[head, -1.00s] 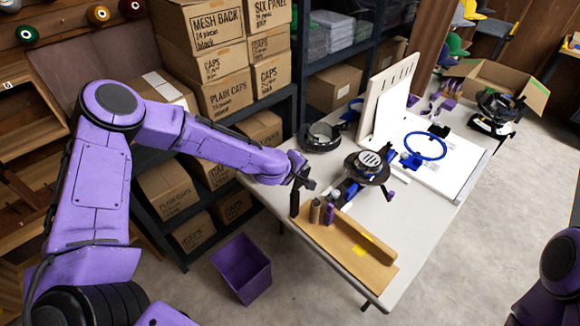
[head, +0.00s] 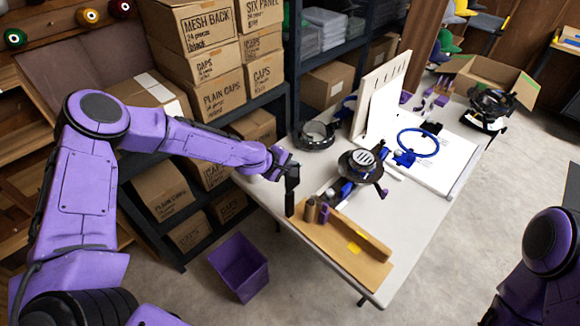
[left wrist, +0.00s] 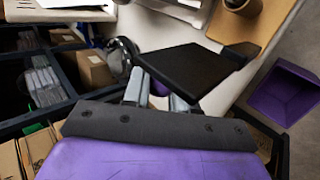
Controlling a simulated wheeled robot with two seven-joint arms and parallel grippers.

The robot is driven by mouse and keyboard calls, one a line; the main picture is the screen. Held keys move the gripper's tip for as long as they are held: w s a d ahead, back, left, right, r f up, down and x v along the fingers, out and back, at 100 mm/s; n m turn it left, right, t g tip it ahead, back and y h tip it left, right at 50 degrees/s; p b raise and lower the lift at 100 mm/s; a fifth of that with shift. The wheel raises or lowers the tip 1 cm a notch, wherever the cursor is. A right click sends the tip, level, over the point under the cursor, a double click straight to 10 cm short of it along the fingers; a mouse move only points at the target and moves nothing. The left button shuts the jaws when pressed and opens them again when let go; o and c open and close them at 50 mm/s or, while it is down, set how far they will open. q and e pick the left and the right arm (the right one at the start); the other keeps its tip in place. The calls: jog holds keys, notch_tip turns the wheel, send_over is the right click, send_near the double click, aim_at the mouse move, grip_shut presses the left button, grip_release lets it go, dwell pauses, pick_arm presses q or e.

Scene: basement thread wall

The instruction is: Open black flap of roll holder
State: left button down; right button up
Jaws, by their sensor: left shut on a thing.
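The roll holder (head: 345,252) is a wooden base on the near end of the white table, with a dark upright at its left end. A brown roll (head: 310,210) and a purple roll (head: 323,214) stand beside the upright. The black flap (head: 292,174) stands up at that end. In the left wrist view the black flap (left wrist: 190,68) is a broad flat plate, with a small black bracket at its far right corner. My left gripper (left wrist: 157,92) is shut on its near edge; the plate partly hides the fingertips. My right gripper is out of view.
A black round device (head: 360,165) and a blue hoop (head: 418,142) are farther along the table. A black ring-shaped device (head: 315,135) stands at the left edge. A purple bin (head: 240,267) is on the floor. Shelves with cardboard boxes (head: 220,95) stand behind my left arm.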

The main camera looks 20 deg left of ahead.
pick_arm(q)
jog(key=c, duration=0.9)
grip_release()
jog(key=shift+c, duration=0.2)
jog(key=v, duration=1)
jog(key=shift+s, duration=0.15)
jog(key=shift+r, duration=0.15)
